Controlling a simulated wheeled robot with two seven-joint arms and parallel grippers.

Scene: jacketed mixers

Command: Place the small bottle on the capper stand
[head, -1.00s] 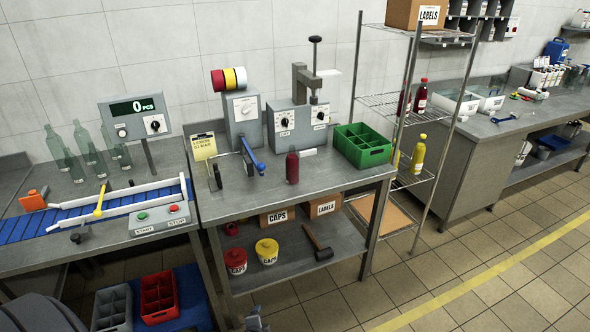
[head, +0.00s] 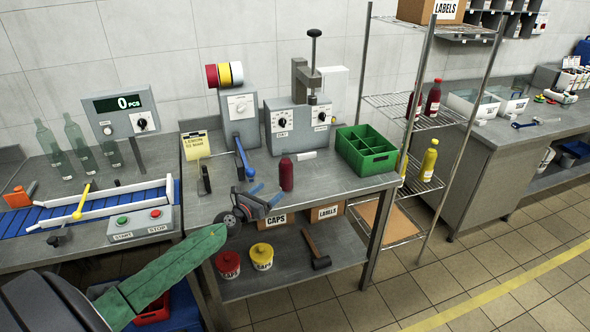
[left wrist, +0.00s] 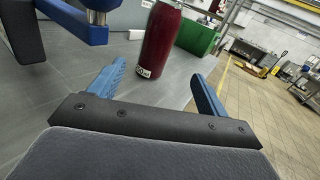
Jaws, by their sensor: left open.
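The small bottle (head: 286,175) is dark red and stands upright near the front of the middle steel table. The capper (head: 313,80), a grey press with a black-knobbed upright handle, stands behind it at the back of the table. My left gripper (head: 268,194) is open and empty at the table's front edge, just left of the bottle. In the left wrist view the bottle (left wrist: 159,42) stands beyond the open blue fingers (left wrist: 158,86), roughly between their lines and apart from them. My right gripper is not in view.
A blue-handled lever device (head: 244,158) stands left of the bottle. A green divided crate (head: 366,150) is to the right, with a wire shelf (head: 410,100) beyond it. A small white block (head: 306,156) lies behind the bottle. Red and yellow cap tubs (head: 229,264) sit on the lower shelf.

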